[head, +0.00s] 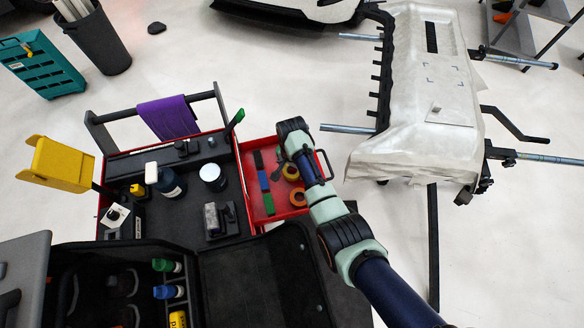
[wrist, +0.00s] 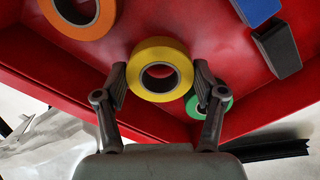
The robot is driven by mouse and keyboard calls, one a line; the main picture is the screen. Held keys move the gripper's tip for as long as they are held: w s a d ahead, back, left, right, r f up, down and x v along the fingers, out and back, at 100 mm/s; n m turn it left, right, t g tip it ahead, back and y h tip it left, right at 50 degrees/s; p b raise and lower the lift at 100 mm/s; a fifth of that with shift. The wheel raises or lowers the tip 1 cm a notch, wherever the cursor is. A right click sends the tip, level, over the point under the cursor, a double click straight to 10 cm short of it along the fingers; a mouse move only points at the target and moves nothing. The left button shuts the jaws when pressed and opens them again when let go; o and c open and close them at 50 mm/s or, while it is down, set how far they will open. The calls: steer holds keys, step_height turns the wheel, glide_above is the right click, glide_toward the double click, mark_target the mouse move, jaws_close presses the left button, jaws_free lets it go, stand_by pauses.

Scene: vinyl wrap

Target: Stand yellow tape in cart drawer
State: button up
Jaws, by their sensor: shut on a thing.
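The red cart drawer (wrist: 105,58) lies around and behind the tape. Whether the tape touches the drawer floor cannot be told. In the head view the drawer (head: 259,207) is pulled out, and my arm reaches over its right side. The gripper's fingers are not clear there.
An orange tape (wrist: 57,22) lies upper left in the wrist view. A green tape (wrist: 222,108) is partly hidden behind my right finger. A blue block (wrist: 255,8) and a black block (wrist: 277,50) sit upper right. Red drawer walls enclose them.

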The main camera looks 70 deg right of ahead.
steer(key=shift+f, duration=0.7)
stand_by(0.7)
steer(key=o, duration=1.2)
steer(key=shift+r, duration=0.1)
step_height(320, 180, up, 12)
steer(key=shift+f, duration=0.1)
